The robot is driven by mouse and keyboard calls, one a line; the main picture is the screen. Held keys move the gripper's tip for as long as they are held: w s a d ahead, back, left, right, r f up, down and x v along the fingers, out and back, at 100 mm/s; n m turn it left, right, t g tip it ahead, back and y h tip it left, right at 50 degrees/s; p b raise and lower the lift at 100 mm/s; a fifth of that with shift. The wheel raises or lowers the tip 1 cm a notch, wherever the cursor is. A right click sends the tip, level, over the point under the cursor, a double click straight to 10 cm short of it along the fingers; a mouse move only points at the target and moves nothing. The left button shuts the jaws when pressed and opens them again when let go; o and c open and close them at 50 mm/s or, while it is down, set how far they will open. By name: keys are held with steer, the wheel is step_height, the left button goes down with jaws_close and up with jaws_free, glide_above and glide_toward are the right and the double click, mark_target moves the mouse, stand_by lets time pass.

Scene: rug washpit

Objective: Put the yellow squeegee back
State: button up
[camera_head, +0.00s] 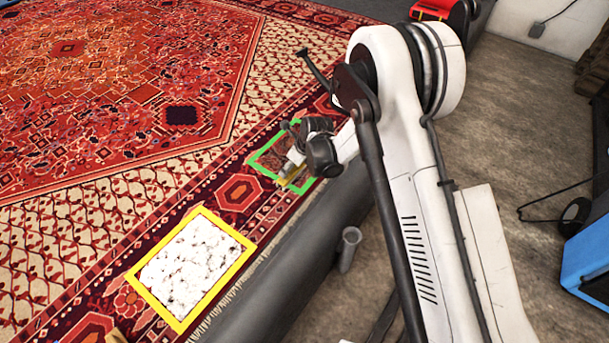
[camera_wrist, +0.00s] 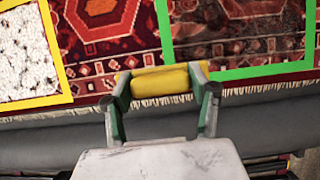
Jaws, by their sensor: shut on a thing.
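The yellow squeegee (camera_wrist: 160,80) shows in the wrist view as a short yellow bar between the two fingers of my gripper (camera_wrist: 161,88). My gripper is shut on it. The bar lies across the fingers over the fringed rug edge, beside the green frame. In the head view, a small yellow piece of it (camera_head: 291,180) shows below my gripper (camera_head: 288,172), at the near left part of the green frame (camera_head: 314,183). My wrist hides the rest. I cannot tell whether the squeegee touches the rug.
A yellow frame (camera_head: 188,323) around a white foamy patch (camera_head: 190,268) lies on the red patterned rug (camera_head: 90,80). A grey edge (camera_head: 270,285) runs beside the rug, with a short grey tube (camera_head: 347,250) at it. A blue object (camera_head: 590,260) stands right; some floor is clear.

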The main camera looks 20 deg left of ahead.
steer(key=w+d+f+b, duration=0.1)
steer(key=w+f, duration=0.1)
steer(key=w, duration=0.1)
steer(key=w+d+f+b, duration=0.1)
steer(key=w+f, duration=0.1)
steer(key=w, duration=0.1)
steer(key=w+d+f, duration=0.1)
steer(key=w, duration=0.2)
steer(key=shift+d+f+b, duration=0.2)
steer(key=shift+f+b, duration=0.2)
step_height(320, 180, down, 4)
steer(key=shift+f+b, duration=0.1)
steer(key=shift+b, duration=0.9)
steer(key=o, duration=1.1)
steer(key=p+v, duration=0.4)
steer(key=v, duration=0.8)
